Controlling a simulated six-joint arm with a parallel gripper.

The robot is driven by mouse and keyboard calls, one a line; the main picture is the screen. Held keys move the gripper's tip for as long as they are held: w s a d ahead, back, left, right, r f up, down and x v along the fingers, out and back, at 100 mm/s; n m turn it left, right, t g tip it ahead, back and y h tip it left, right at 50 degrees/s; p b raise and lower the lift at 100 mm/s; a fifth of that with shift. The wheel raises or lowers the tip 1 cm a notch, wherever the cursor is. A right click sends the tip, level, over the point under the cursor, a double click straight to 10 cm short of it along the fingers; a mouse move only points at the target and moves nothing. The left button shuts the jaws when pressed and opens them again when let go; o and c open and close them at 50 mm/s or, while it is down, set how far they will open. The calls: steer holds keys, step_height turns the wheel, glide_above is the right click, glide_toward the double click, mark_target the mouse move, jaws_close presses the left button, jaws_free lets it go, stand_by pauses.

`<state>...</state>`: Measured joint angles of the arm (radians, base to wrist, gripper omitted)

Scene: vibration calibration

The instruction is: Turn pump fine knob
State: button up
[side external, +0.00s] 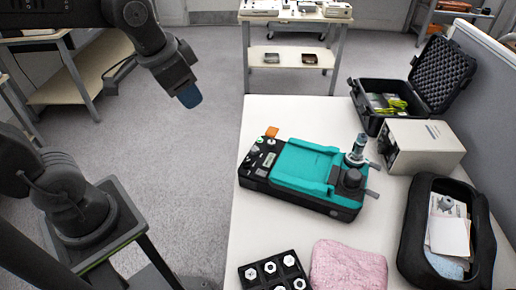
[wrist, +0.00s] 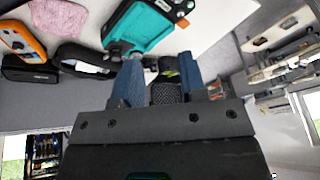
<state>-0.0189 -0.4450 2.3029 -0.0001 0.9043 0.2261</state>
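The pump (side external: 305,165) is a teal and black unit lying on the white table in the side external view. Its black control panel (side external: 262,160) at the left end carries small knobs or buttons, too small to tell apart. Metal fittings and a dark round knob (side external: 352,178) stand at its right end; I cannot tell which knob is the fine one. My gripper (side external: 188,95) is left of the table, apart from the pump. In the wrist view, my gripper (wrist: 160,80) has its blue fingers spread with nothing between them, and the pump (wrist: 140,25) shows beyond.
An open black case (side external: 372,120), a beige box (side external: 420,147) and a black pouch (side external: 412,250) stand on the right of the white table (side external: 275,108). A pink cloth (side external: 348,266) and a black tray of hex parts (side external: 272,283) lie in front. The table's back left is clear.

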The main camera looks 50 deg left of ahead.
steer(key=o, duration=0.3)
steer(key=w+f+m, duration=0.1)
steer(key=w, duration=0.3)
steer(key=w+a+f+m+g, duration=0.1)
steer(key=w+f, duration=0.1)
steer(key=w, duration=0.1)
steer(key=w+f+m+g, duration=0.1)
steer(key=w+f+m, duration=0.1)
steer(key=w, duration=0.2)
steer(key=shift+w+a+f, duration=0.1)
steer(key=shift+w+a, duration=0.15)
steer(key=shift+w, duration=0.1)
steer(key=m+g, duration=0.2)
steer(key=m, duration=0.2)
glide_above(255, 149)
step_height(255, 149, down, 11)
step_height(255, 149, down, 14)
steer(key=shift+w+f, duration=0.1)
steer(key=shift+f, duration=0.15)
steer(key=shift+c, duration=0.3)
steer(key=c, duration=0.8)
